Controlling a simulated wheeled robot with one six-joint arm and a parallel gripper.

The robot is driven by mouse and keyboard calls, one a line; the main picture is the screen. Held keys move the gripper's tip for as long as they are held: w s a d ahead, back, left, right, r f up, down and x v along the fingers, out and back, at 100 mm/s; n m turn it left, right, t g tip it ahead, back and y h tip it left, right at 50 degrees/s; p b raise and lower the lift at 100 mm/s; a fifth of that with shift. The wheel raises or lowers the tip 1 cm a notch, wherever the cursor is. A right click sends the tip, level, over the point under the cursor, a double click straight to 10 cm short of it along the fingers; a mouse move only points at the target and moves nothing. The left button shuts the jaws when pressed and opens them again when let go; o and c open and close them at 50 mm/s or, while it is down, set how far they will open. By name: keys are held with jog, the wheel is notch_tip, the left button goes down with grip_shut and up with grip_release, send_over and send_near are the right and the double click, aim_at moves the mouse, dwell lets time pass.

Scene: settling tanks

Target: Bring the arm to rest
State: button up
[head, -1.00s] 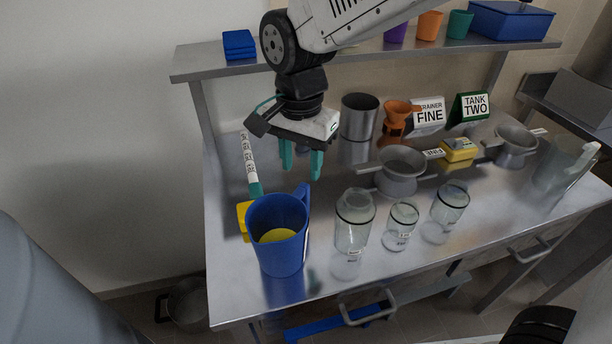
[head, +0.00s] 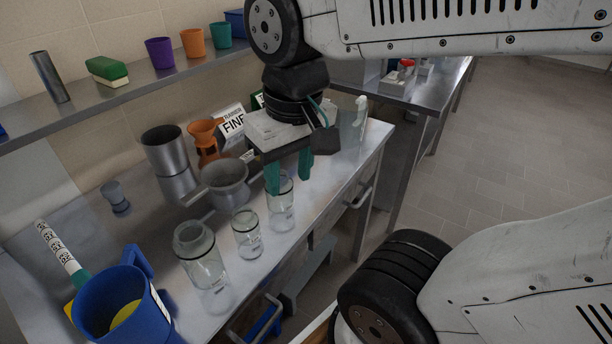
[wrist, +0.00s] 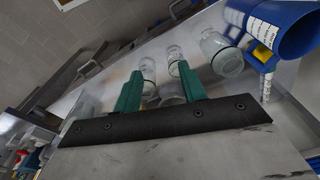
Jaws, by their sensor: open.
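My gripper (head: 288,178) hangs from my arm above the right part of the steel table (head: 150,232). Its two teal fingers point down, apart, with nothing between them. In the wrist view the fingers (wrist: 160,92) also stand apart and empty. In the head view the fingers overlap the rightmost glass jar (head: 281,214); whether they touch it I cannot tell. A small jar (head: 247,240) and a larger jar (head: 203,262) stand to its left. A blue jug (head: 118,308) with something yellow inside is at the front left.
A steel strainer pot (head: 227,186), a tall steel cylinder (head: 170,160) and an orange funnel (head: 206,136) stand behind the jars. A shelf (head: 100,97) holds cups and a green sponge (head: 107,70). Another bench (head: 415,92) stands to the right. The floor (head: 500,150) there is clear.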

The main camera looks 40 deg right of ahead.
jog(key=shift+s+d+f+n, duration=0.2)
jog(key=shift+s+d, duration=0.15)
jog(key=shift+s, duration=0.25)
jog(key=shift+s+d+f+n, duration=0.1)
jog(key=shift+s+d+n, duration=0.15)
jog(key=shift+s, duration=0.35)
dwell(0.3)
